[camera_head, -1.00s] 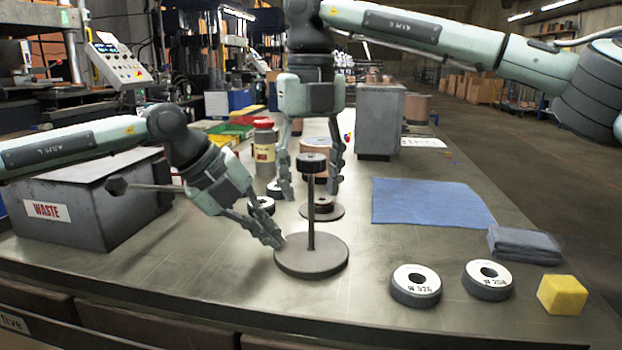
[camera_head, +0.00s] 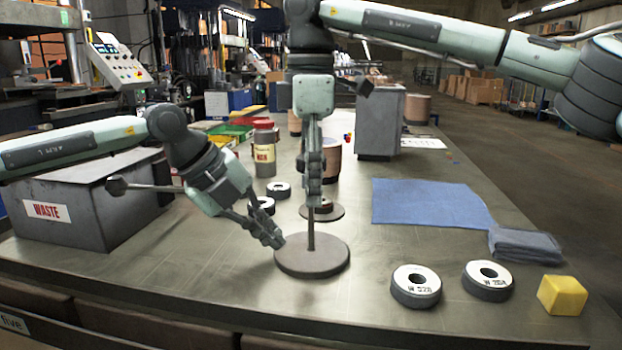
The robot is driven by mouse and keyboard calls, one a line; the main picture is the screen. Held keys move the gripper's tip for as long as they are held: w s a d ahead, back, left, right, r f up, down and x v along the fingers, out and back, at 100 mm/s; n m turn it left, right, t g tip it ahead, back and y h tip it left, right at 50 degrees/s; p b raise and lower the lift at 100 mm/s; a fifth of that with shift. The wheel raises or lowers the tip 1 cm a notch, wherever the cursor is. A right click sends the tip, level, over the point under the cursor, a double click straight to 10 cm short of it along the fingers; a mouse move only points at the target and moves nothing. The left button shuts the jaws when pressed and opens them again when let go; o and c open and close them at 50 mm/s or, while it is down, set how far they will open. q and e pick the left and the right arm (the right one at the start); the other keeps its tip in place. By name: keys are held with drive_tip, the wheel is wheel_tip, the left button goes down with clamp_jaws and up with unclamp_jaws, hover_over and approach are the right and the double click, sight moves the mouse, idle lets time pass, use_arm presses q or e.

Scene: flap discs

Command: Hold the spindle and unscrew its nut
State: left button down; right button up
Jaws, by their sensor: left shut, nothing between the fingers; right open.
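The spindle is a thin upright post (camera_head: 311,238) on a round dark base (camera_head: 312,262) at the table's front middle. Its top and the nut are hidden behind my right gripper's fingers. My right gripper (camera_head: 314,200) points straight down over the post. Its fingers are seen edge-on, one in front of the other, and are open. I cannot tell whether they touch the nut. My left gripper (camera_head: 276,241) reaches in low from the left. Its fingers are shut and empty, with the tips just left of the post above the base.
Two labelled discs (camera_head: 416,286) (camera_head: 488,280) and a yellow block (camera_head: 562,294) lie front right. A blue cloth (camera_head: 428,202) and a folded cloth (camera_head: 525,245) lie behind them. Dark rings (camera_head: 279,190) and a second round base (camera_head: 338,213) stand behind. A waste box (camera_head: 95,215) is left.

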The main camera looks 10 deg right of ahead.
drive_tip(key=shift+m, duration=3.5)
drive_tip(key=shift+s, duration=0.1)
